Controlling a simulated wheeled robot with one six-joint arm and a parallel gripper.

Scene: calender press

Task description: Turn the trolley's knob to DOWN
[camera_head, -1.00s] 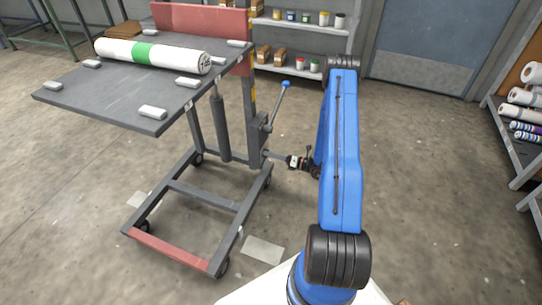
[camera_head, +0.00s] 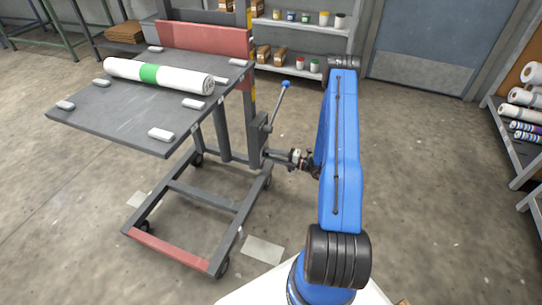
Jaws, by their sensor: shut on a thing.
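The trolley is a grey lift trolley (camera_head: 186,200) with a red front bar, standing on the floor at left centre. Its dark platform (camera_head: 110,122) is raised above the base frame and carries a white roll with a green band (camera_head: 180,79). A lever with a blue ball end (camera_head: 286,84) rises from the side of its mast. My gripper (camera_head: 290,156) is shut at the end of a short stem low on the mast, where the knob is. The knob is mostly hidden by the jaws, and its DOWN marking cannot be read.
Several small pale blocks lie on the platform around the roll. Shelves with tins and boxes (camera_head: 300,70) stand at the back, beside a blue-grey door (camera_head: 430,45). A rack of rolls (camera_head: 515,140) is at the right edge. The floor right of my arm is clear.

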